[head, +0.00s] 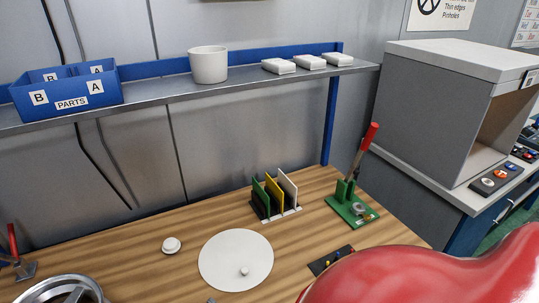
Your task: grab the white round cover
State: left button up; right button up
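A large flat white round disc (225,272) with a small knob on it lies on the wooden bench, at the lower middle of the head view. A smaller white round piece (171,245) with a raised top sits on the bench to its left, apart from it. Both are white and round, and both lie uncovered. Neither of my grippers shows in the head view, so I cannot see whether they are open or shut.
Behind the disc stand a rack of coloured plates (276,194) and a green fixture with a red lever (354,205). A black pad (328,259) lies right. The bench (120,260) is clear left of the small piece.

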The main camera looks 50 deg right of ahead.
aim_at(236, 261)
jog(key=z, duration=1.15)
